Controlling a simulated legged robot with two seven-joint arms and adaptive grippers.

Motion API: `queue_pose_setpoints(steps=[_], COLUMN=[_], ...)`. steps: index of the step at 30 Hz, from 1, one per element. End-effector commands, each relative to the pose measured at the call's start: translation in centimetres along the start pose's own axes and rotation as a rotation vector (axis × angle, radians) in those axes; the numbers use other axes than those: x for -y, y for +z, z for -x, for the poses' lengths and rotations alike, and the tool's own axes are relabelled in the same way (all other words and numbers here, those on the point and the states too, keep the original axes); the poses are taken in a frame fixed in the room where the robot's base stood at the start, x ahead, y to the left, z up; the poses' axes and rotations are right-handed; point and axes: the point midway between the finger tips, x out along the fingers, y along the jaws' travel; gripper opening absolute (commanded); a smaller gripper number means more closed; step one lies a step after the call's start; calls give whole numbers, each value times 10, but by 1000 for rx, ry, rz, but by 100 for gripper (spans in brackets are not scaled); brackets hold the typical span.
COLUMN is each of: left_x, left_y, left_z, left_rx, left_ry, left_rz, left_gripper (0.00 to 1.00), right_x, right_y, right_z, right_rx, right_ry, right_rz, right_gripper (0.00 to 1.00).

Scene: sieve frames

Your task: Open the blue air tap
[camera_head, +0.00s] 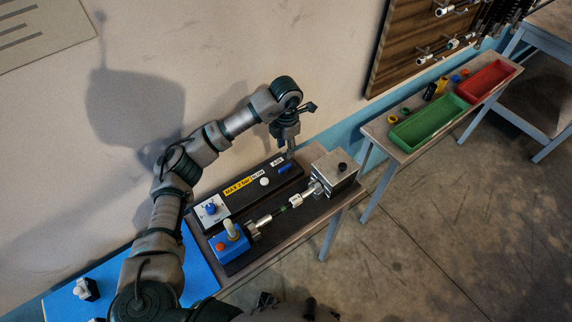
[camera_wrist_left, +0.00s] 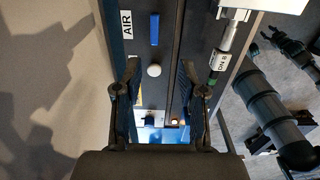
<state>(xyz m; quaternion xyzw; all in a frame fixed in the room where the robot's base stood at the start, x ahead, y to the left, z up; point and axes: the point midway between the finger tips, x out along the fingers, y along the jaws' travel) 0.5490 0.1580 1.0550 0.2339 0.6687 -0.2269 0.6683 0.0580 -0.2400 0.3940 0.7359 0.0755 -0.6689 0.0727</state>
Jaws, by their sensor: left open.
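The blue air tap (camera_head: 284,168) is a small blue bar lever on the dark panel, beside the white AIR label (camera_head: 277,161). In the left wrist view the tap (camera_wrist_left: 154,29) lies lengthwise along the panel, beyond the fingertips. My left gripper (camera_head: 290,150) points down just above the tap's end of the panel. In the wrist view its two fingers (camera_wrist_left: 159,68) are spread apart with nothing between them. A gap to the tap seems to remain, but its height is hard to judge. Dark arm-like parts show at the wrist view's right; I cannot make out my right gripper's fingers.
A white round button (camera_head: 264,182) and a white dial with a blue knob (camera_head: 211,209) sit on the panel. A blue box (camera_head: 229,243) and a metal block (camera_head: 335,171) hold a thin rod. Green (camera_head: 429,124) and red (camera_head: 487,82) trays stand on a bench to the right.

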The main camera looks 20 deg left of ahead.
Motion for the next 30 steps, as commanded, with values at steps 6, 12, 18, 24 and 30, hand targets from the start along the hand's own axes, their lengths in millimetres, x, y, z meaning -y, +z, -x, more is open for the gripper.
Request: queue_pose_setpoints(steps=[6,12,18,24,30], left_x=[-3,0,2,1,-1], left_y=[-3,-1,2,0,-1], left_z=[-55,-92,-110,-114,-114], left_rx=[-1,-1,-1,0,1], left_ry=[-5,-1,2,0,-2], left_rz=[3,3,2,1,1], left_gripper=[41,41,41,41,21], right_x=[2,2,4,2,-5], right_y=[4,7,11,14,12], right_z=[0,0,0,-1,-1], right_rx=[3,1,5,9,6], right_ry=[-2,-2,-5,-3,5], right_rz=[-1,0,-1,0,3], right_gripper=[40,40,40,40,40])
